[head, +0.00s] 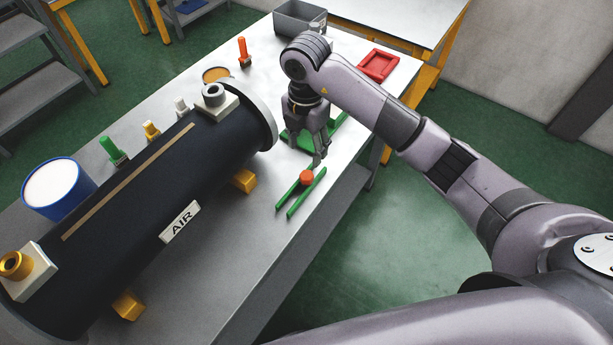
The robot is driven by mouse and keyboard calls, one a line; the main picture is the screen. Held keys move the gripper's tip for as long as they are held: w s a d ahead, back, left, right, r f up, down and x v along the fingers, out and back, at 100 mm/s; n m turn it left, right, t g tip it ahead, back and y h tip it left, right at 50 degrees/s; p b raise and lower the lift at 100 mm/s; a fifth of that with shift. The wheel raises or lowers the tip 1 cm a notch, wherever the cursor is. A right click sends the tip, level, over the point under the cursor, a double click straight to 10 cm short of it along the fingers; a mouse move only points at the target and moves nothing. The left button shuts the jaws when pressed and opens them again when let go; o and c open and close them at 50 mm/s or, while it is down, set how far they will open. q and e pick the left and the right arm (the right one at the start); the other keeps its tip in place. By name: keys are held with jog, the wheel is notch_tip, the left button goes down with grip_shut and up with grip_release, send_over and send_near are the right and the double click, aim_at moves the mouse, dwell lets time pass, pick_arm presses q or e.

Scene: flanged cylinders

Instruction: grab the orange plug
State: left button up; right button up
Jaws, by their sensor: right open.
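An orange-red round piece (307,177) sits at the two green rails near the table's right edge. Another orange upright piece (243,50) with a dark base stands at the far side of the table; I cannot tell for certain which of the two is the plug. My right gripper (309,150) is open, points down and is just beyond the round piece, with its fingertips close to it. My left gripper is not in view.
A large black cylinder labelled AIR (150,215) lies across the table on yellow blocks. Green (110,149), yellow (151,131) and white (181,106) upright pieces stand behind it. A grey bin (298,19) and red tray (378,65) are at the back.

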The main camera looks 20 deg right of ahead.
jog(key=p, duration=0.1)
send_over(307, 175)
notch_tip(307, 175, down, 5)
jog(key=shift+r, duration=0.1)
notch_tip(307, 175, down, 5)
jog(key=p, duration=0.3)
jog(key=shift+f, duration=0.3)
jog(key=shift+c, duration=0.2)
grip_shut()
